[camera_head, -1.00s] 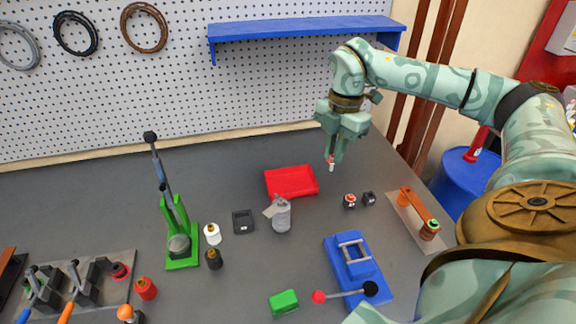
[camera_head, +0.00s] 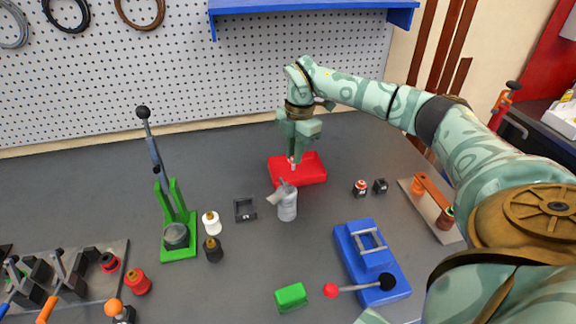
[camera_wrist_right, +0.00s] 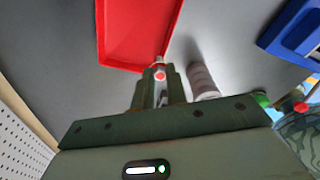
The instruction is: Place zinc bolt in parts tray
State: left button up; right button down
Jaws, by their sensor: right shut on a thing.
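The red parts tray (camera_head: 312,174) lies on the grey bench at the middle back, and its open inside shows in the right wrist view (camera_wrist_right: 140,35). My right gripper (camera_head: 293,158) is over the tray's left part in the head view. It is shut on the zinc bolt (camera_wrist_right: 160,73), a small pale piece with a red end. The bolt's tip shows by the tray's edge in the wrist view; its height above the tray is hard to tell. My left gripper is not in view.
A small black tray (camera_head: 245,210), a green press (camera_head: 178,236) and a blue bender (camera_head: 372,262) stand nearby. Two small dark blocks, one with a red top (camera_head: 360,188), sit to the right.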

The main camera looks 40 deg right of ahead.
jog(key=f, duration=0.1)
jog(key=w+f+b, duration=0.1)
jog(key=f, duration=0.1)
jog(key=f+b, duration=0.1)
jog(key=f, duration=0.1)
jog(key=shift+w+a+f, duration=0.1)
jog(key=shift+w+a, duration=0.05)
jog(key=shift+w, duration=0.2)
jog(key=c, duration=1.4)
grip_release()
notch_tip(320, 180, up, 12)
jog(key=d+p, duration=0.1)
jog(key=p, duration=0.3)
jog(key=shift+d, duration=0.2)
